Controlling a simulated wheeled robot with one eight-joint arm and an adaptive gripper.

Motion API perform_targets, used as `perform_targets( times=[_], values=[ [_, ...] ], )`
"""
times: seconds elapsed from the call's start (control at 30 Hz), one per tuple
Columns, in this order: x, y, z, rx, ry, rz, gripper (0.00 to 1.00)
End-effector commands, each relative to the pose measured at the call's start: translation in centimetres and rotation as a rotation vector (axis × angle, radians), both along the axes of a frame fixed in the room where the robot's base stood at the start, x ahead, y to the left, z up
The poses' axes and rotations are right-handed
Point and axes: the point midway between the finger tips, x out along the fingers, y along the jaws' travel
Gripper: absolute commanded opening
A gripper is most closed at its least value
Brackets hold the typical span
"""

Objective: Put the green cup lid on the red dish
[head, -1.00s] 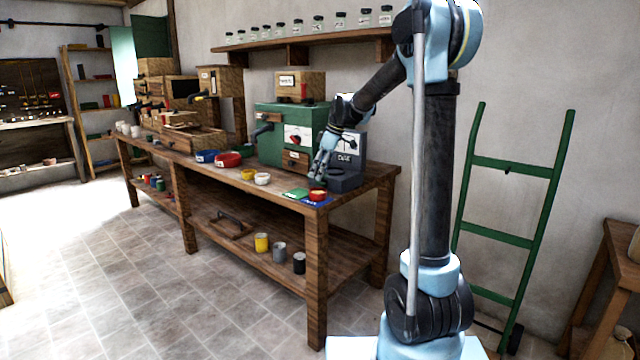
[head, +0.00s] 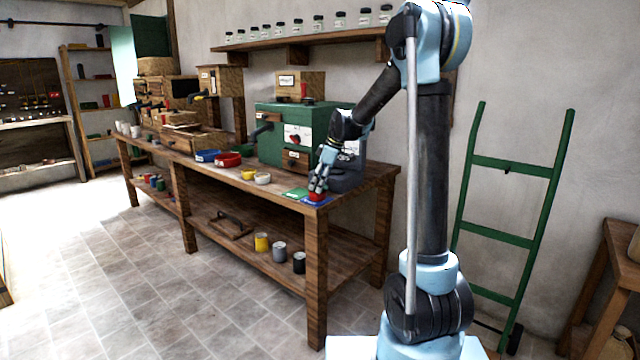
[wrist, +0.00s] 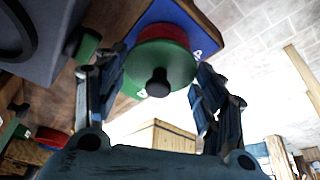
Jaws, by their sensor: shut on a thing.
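The green cup lid (wrist: 165,62), with a black knob, lies between the fingers of my gripper (wrist: 160,72) in the wrist view. My gripper (head: 318,188) is shut on it, low over the front right bench corner. Just below the lid is a red, round, cup-like thing (wrist: 165,31) on a blue mat (wrist: 190,20); it also shows in the head view (head: 316,198). I cannot tell whether lid and red thing touch. A wider red dish (head: 228,160) sits farther left on the bench, beside a blue dish (head: 207,156).
A green mat (head: 295,193) lies left of the blue one. A yellow cup (head: 248,174) and a white cup (head: 262,179) stand between it and the red dish. A green machine (head: 285,130) and a grey device (head: 346,178) stand behind. The bench edge is close.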

Motion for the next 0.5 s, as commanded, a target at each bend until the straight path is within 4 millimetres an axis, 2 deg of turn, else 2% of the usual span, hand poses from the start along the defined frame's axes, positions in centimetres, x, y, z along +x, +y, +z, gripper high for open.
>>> perform_targets(
  times=[0.27,0.3,0.37,0.5],
  values=[
    [-0.02,-0.01,-0.43,0.000,0.000,0.000,0.36],
    [-0.02,0.00,-0.44,0.000,0.000,0.000,0.73],
    [-0.02,0.00,-0.43,0.000,0.000,0.000,0.84],
    [-0.02,0.00,-0.43,0.000,0.000,0.000,0.84]
  ],
)
